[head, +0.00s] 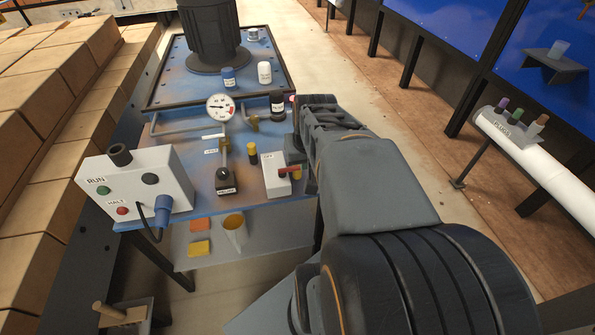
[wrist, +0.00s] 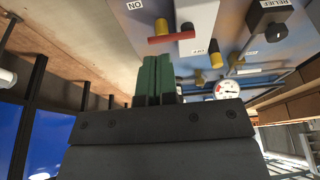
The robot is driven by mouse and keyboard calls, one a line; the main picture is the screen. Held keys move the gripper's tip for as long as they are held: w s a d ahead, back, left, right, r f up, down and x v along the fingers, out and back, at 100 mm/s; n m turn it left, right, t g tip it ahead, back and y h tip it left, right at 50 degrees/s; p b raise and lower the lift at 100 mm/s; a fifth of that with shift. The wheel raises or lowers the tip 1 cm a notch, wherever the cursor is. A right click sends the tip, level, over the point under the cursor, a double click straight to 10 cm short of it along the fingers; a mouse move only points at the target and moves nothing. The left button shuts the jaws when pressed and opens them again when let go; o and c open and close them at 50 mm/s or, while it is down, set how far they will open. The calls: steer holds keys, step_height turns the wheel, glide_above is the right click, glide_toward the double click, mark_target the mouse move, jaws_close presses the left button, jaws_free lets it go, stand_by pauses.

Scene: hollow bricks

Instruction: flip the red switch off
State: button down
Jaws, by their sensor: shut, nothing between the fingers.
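The red switch is a red lever (head: 289,171) on a small white box (head: 275,182) at the right front of the blue bench. In the wrist view the lever (wrist: 172,39) lies crosswise over the white box (wrist: 200,22), with an ON label (wrist: 134,4) to its left and another label on the box near its lower end. My gripper (wrist: 157,58) has green fingers closed together and empty. They appear below the lever in the wrist view, seemingly apart from it. In the head view my arm reaches beside the box and the fingertips are hidden.
Yellow-topped dark posts stand close to the box, one of them left of it (head: 252,153). A black RELIEF knob (head: 224,177), a gauge (head: 220,107) and a RUN/HALT box (head: 138,183) are further left.

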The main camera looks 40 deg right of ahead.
mark_target(293, 170)
steer(key=b+x, duration=0.1)
steer(key=x, duration=0.2)
steer(key=w+b+x, duration=0.1)
steer(key=x, duration=0.3)
steer(key=d+b+x, duration=0.1)
steer(key=x, duration=0.3)
steer(key=shift+w+r, duration=0.15)
steer(key=shift+w, duration=0.2)
steer(key=shift+w+d+b, duration=0.35)
steer(key=shift+w, duration=0.45)
